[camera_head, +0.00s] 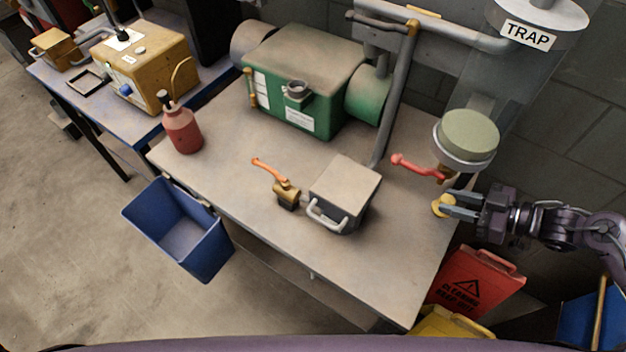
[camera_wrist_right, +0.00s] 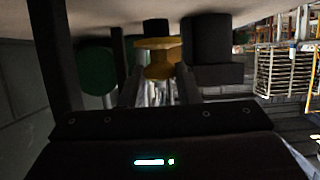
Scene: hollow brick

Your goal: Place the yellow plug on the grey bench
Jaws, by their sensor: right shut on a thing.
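The yellow plug (camera_head: 441,206) is between the fingertips of my right gripper (camera_head: 450,205), which is shut on it. They are at the right edge of the grey bench (camera_head: 290,235), below the red-handled valve of the trap. I cannot tell whether the plug touches the bench. In the right wrist view the plug (camera_wrist_right: 158,57) shows a wide flat end and a narrower body between the dark fingers. My left gripper is in neither view.
A grey box (camera_head: 345,190) with a handle and a brass valve (camera_head: 286,192) stand mid-bench. A green machine (camera_head: 305,80) and a red bottle (camera_head: 182,128) stand farther back. A blue bin (camera_head: 180,230) hangs at the left edge. The bench's front right is clear.

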